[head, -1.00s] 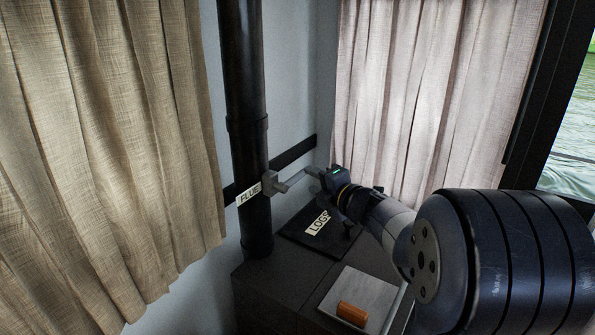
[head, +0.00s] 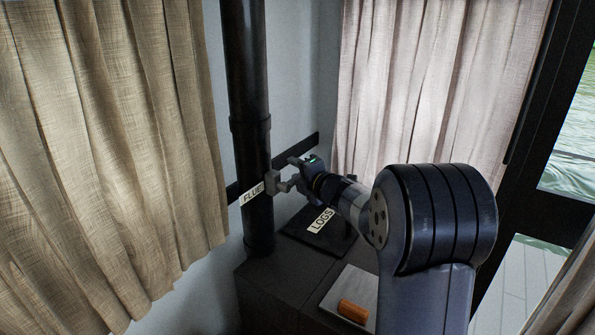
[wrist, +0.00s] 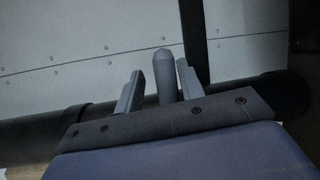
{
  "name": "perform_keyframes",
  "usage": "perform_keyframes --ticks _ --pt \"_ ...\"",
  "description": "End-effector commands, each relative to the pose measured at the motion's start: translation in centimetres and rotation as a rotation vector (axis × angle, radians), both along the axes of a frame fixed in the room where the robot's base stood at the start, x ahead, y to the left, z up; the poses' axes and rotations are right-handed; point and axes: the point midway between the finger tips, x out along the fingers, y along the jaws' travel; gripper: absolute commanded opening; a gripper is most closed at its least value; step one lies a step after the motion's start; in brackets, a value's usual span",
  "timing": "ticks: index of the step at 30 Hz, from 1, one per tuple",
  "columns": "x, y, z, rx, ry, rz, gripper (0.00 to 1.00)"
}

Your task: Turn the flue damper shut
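The black flue pipe (head: 247,95) stands upright in the corner, with a white FLUE label (head: 252,194) on it. The grey damper fitting (head: 271,181) sticks out from its right side. My gripper (head: 288,176) is right at this fitting, its fingers reaching towards the pipe. In the wrist view the grey rounded damper handle (wrist: 165,78) stands between the two fingers of my gripper (wrist: 159,68). The fingers are apart, with a clear gap on the left of the handle and a narrower one on the right. The gripper partly hides the handle in the head view.
Below is a dark box top with a LOGS label (head: 321,220) on a black plate. A light tray (head: 334,292) with an orange-brown cylinder (head: 352,311) lies in front. Curtains hang at left (head: 110,150) and behind (head: 430,90).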

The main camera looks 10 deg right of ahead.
Motion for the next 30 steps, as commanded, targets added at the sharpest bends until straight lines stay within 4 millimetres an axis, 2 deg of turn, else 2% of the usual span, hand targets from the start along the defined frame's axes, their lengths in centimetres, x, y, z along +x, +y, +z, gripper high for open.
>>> perform_keyframes --ticks 2,13,30 --pt "-0.01 0.00 0.00 0.000 0.000 0.000 0.30" --pt "-0.02 0.02 0.04 0.000 -0.001 0.001 0.00" --pt "0.02 0.03 -0.23 0.054 0.057 0.002 0.00"
